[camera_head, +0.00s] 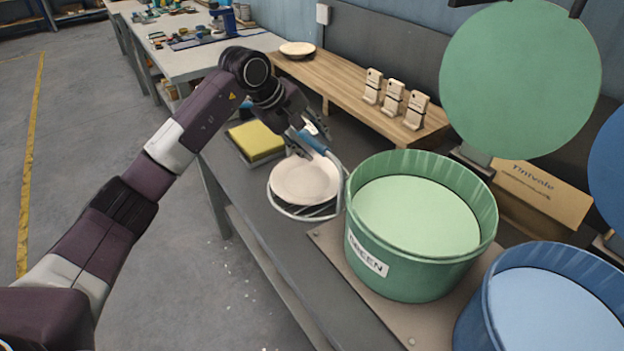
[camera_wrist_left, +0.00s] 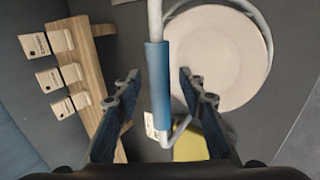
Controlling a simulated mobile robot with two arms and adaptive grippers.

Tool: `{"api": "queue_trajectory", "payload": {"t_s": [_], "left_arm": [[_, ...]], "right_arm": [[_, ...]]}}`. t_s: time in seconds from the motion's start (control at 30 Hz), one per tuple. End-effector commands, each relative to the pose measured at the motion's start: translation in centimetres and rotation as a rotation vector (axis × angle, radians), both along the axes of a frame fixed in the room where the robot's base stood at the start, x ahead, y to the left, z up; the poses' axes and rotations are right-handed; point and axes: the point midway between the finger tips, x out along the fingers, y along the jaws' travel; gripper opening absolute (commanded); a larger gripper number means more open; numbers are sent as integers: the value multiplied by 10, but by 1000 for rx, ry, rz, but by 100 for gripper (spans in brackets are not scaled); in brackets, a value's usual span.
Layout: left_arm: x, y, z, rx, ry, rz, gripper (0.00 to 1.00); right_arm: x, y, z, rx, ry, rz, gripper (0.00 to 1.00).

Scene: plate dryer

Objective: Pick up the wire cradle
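The wire cradle (camera_head: 305,214) stands on the grey bench and holds a pale round plate (camera_head: 305,180). Its blue-sleeved handle (camera_head: 312,143) rises at the back; the sleeve (camera_wrist_left: 159,85) and plate (camera_wrist_left: 215,55) also show in the left wrist view. My left gripper (camera_head: 303,128) is above the cradle at the handle. In the wrist view the left gripper (camera_wrist_left: 165,90) is open, one finger on each side of the handle, with gaps visible on both sides. My right gripper is in neither view.
A green tub (camera_head: 367,266) stands close right of the cradle, with a blue tub (camera_head: 475,318) beyond. A yellow sponge-like block (camera_head: 256,140) lies behind left. A wooden shelf (camera_head: 340,82) with small stands (camera_head: 393,97) runs behind. Green disc (camera_head: 520,75) hangs at upper right.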

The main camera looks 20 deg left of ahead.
Motion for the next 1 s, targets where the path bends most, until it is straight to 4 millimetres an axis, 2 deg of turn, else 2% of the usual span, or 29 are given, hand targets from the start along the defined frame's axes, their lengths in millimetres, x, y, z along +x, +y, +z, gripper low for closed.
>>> {"api": "queue_trajectory", "payload": {"t_s": [0.03,0.37,0.77,0.87,1.0], "left_arm": [[0,0,0,0,0,0,36],[0,0,0,0,0,0,0],[1,0,6,-4,-6,1,0],[1,0,12,-4,-7,1,0],[2,0,30,-3,-10,1,0]], "right_arm": [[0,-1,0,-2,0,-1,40],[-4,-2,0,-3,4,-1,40],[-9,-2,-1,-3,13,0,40],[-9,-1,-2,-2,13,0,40],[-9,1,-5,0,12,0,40]]}}
